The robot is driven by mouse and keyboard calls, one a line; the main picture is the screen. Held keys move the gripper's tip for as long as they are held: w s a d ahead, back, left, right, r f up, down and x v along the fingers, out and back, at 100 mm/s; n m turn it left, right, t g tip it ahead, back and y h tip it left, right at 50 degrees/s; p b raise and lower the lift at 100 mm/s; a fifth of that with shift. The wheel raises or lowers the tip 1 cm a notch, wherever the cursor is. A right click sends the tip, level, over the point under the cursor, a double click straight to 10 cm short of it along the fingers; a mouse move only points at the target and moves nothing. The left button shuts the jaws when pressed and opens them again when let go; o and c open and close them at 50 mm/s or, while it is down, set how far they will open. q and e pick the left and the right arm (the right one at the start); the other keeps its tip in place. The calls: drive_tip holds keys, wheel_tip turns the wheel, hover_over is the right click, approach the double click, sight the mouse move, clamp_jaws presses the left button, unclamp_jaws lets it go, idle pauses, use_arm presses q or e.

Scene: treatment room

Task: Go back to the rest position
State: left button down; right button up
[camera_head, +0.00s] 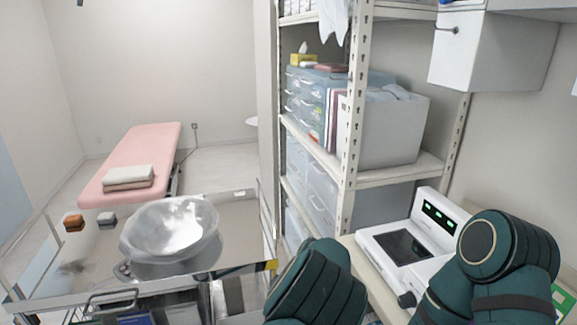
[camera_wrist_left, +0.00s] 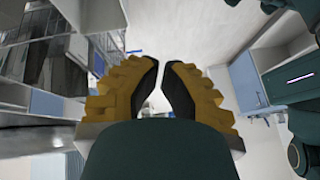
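In the left wrist view my left gripper (camera_wrist_left: 163,66) shows two yellow fingers with dark inner pads. There is a gap between the fingers, with pale floor seen through it, and nothing is held. In the head view two dark green padded parts of my arms show at the bottom, one at lower centre and one at lower right. Neither gripper can be made out clearly there. My right gripper is not seen in either view.
A metal cart (camera_head: 240,215) holding a clear bowl (camera_head: 170,232) stands at left. Behind it is a pink treatment bed (camera_head: 140,155). A shelf rack (camera_head: 352,110) stands at centre right. A white device (camera_head: 410,243) sits close beside my arm at right. Open floor (camera_head: 215,160) shows behind the cart.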

use_arm(q)
drive_tip(key=s+a+f+m+h, duration=0.5)
drive_tip(key=s+a+f+m, duration=0.35)
drive_tip(key=f, duration=0.45)
drive_tip(key=s+d+r+m+t+h, duration=0.1)
drive_tip(key=s+m+t+h, duration=0.3)
drive_tip(key=s+m, duration=0.4)
drive_tip(key=s, duration=0.3)
drive_tip(key=shift+d+r, duration=0.2)
drive_tip(key=shift+r, duration=0.2)
drive_tip(key=shift+a+m, duration=0.2)
drive_tip(key=shift+m, duration=0.05)
